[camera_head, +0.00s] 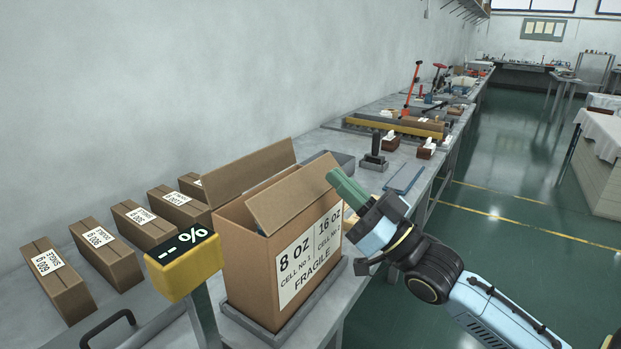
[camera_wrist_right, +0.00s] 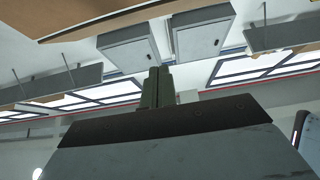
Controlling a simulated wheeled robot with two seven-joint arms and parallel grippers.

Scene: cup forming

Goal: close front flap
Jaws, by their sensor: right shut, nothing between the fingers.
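An open cardboard box (camera_head: 245,262) stands on a grey tray (camera_head: 262,333), its "FRAGILE" label (camera_head: 309,257) facing right. One flap (camera_head: 243,170) stands up along the far side. Another flap (camera_head: 292,197) tilts up over the opening and hides most of the inside. My right gripper (camera_head: 336,178) is shut and empty, its green fingers beside the right end of that tilted flap. I cannot tell whether they touch. In the right wrist view the shut fingers (camera_wrist_right: 157,87) point up, with a brown cardboard edge (camera_wrist_right: 85,17) above. My left gripper is not in view.
A yellow display (camera_head: 184,263) on a grey post stands close to the box's left. Several small closed boxes (camera_head: 107,253) line the wall side.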

